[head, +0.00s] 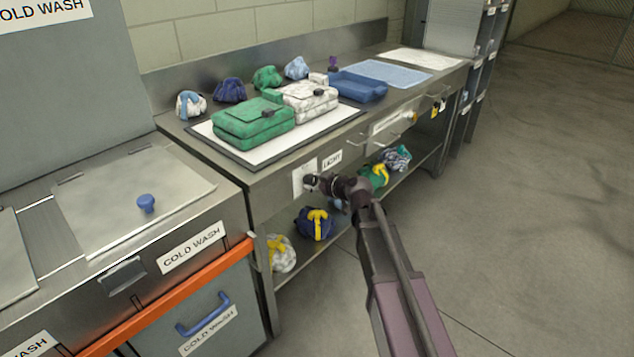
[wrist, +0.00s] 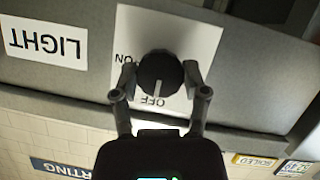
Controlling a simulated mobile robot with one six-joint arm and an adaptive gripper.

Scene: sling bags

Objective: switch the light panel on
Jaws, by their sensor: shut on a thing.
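The light panel (head: 318,137) is a white, dark-rimmed board on the metal counter, with a green bag (head: 252,123) and a white patterned bag (head: 305,102) on it. In the wrist view, upside down, a round black knob (wrist: 159,66) sits on a white plate (wrist: 200,35) marked ON and OFF. The knob's pale line points towards OFF. My gripper (wrist: 158,78) is shut on the knob, one finger on each side. In the head view my gripper (head: 316,183) is at the counter's front, largely hiding the knob.
A LIGHT label (wrist: 44,41) is beside the plate. Drawer handles (head: 385,130) stick out farther along the front. Bags, including a navy one (head: 315,224), lie on the shelf below. A cold-wash unit (head: 190,250) stands left; the floor at right is clear.

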